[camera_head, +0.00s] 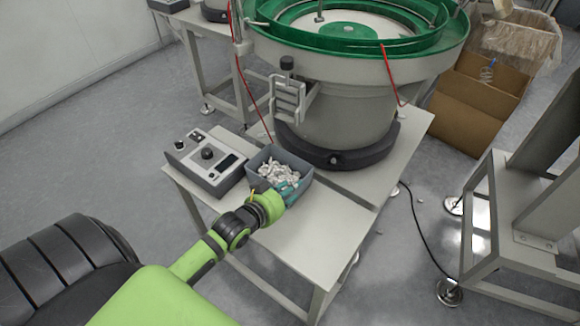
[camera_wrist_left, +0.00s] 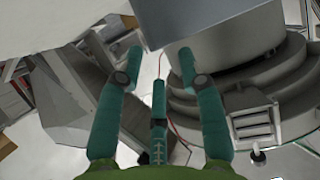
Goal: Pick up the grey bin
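The grey bin (camera_head: 294,161) sits on the light table in the head view, between the control box and the feeder's base, and holds many small white parts. My left gripper (camera_head: 286,188) is at the bin's near side, with its teal fingers over or beside the near wall. Whether they touch the bin cannot be told. In the left wrist view the teal fingers (camera_wrist_left: 158,65) are spread apart with nothing seen between their tips. My right gripper is not in view.
A control box (camera_head: 207,160) stands left of the bin. The bowl feeder (camera_head: 340,110) with its green bowl stands behind it. The table's front part (camera_head: 310,235) is bare. Cardboard boxes (camera_head: 475,105) lie on the floor at the right, near a metal frame (camera_head: 515,215).

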